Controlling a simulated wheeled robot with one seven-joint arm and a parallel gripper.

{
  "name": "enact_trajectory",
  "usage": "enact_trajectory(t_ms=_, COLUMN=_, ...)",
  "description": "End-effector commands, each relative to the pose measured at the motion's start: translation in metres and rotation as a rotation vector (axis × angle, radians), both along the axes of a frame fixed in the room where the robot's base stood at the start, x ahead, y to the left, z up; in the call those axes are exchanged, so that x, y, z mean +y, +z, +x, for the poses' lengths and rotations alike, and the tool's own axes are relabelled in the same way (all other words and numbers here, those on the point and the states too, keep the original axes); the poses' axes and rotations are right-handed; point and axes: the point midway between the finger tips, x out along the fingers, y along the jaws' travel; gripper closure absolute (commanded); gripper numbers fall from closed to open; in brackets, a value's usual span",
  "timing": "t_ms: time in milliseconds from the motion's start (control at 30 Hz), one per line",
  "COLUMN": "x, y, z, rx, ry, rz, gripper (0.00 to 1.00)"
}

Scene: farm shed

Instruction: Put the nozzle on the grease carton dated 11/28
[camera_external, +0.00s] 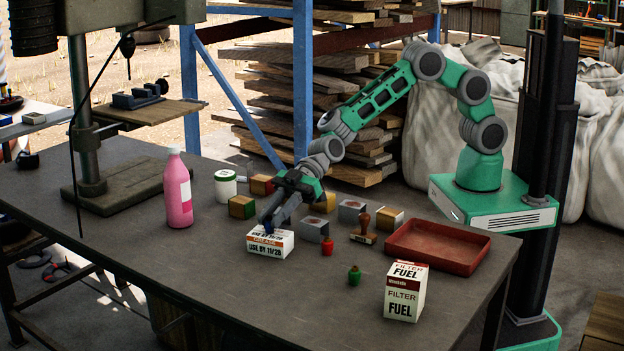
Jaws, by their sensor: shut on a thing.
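The white grease carton (270,246) with an orange band lies near the middle of the table, and its front reads "USE BY 11/28". My gripper (272,214) points down over the carton's top. It is shut on a small, dark blue thing (268,228), apparently the nozzle, mostly hidden by the fingers. The nozzle's lower end is at the carton's top; I cannot tell whether it touches.
Small boxes (243,207) and a stamp (363,226) stand around the gripper. A red piece (327,247) and a green piece (354,276) stand to the right. A pink bottle (178,190), red tray (438,246) and fuel filter box (404,293) stand farther out. The front left table is clear.

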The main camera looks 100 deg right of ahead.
Motion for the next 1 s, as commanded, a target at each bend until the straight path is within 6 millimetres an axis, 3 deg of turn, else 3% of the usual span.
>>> enact_trajectory(t_ms=200, x=0.000, y=-0.005, z=0.000, rx=0.001, ry=0.000, rz=0.001, gripper=1.00)
enact_trajectory(t_ms=233, x=0.000, y=-0.003, z=0.000, rx=0.001, ry=0.000, rz=0.001, gripper=0.74)
enact_trajectory(t_ms=467, x=0.000, y=-0.003, z=0.000, rx=0.001, ry=0.000, rz=0.000, gripper=0.55)
enact_trajectory(t_ms=800, x=0.000, y=0.004, z=0.000, rx=0.001, ry=0.000, rz=0.000, gripper=0.54)
enact_trajectory(t_ms=1000, x=-0.030, y=0.018, z=-0.027, rx=0.000, ry=-0.004, rz=0.000, gripper=0.54)
